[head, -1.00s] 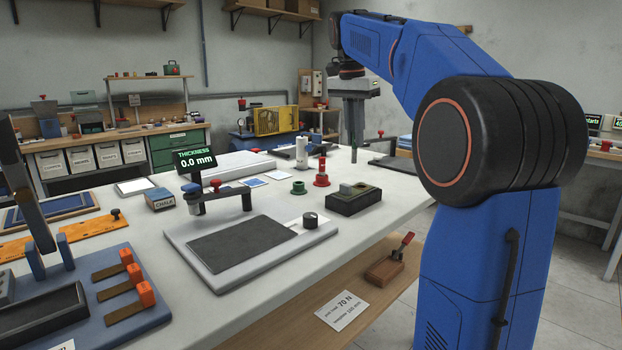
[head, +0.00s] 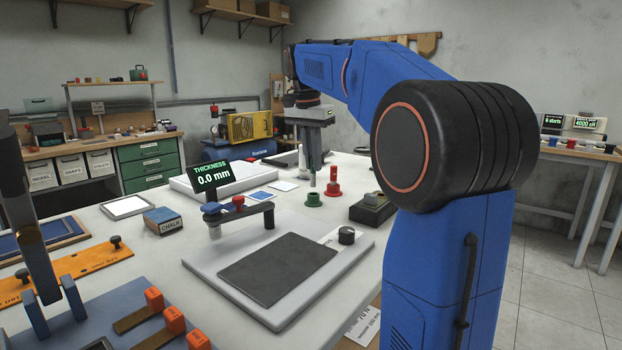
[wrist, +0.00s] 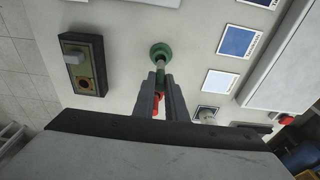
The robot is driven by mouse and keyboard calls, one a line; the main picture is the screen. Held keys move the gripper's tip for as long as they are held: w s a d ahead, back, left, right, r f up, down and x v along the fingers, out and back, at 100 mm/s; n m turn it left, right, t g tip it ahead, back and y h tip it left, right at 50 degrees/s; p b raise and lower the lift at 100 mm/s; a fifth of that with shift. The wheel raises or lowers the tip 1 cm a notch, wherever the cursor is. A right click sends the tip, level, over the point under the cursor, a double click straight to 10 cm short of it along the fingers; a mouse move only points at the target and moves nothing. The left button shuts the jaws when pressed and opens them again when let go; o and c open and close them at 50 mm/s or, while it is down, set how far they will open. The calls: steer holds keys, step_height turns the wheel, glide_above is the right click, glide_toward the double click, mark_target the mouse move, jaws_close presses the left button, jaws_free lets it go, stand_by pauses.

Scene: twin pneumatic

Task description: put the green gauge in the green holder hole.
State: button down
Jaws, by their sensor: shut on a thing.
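My gripper (head: 313,160) points down over the table and is shut on the green gauge (head: 312,181), a thin upright rod. The green holder (head: 314,200) is a short round ring-shaped piece on the table, directly below the gauge. In the wrist view the gauge (wrist: 160,68) runs from between my fingertips (wrist: 160,84) toward the holder (wrist: 160,50). The gauge's lower end lies at or just above the holder's hole; I cannot tell whether it has entered.
A red holder with a red piece (head: 333,183) stands close to the right of the green holder. A dark block (head: 372,209) lies further right. The thickness gauge stand (head: 240,213) and its plate (head: 282,265) are nearer. White and blue cards (head: 263,197) lie to the left.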

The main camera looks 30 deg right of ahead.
mark_target(315, 185)
steer(key=shift+f, duration=2.25)
steer(key=shift+f, duration=0.15)
steer(key=c, duration=1.8)
jaws_free()
step_height(315, 185, up, 12)
steer(key=a, duration=0.1)
steer(key=shift+s+a, duration=0.3)
steer(key=shift+s, duration=0.05)
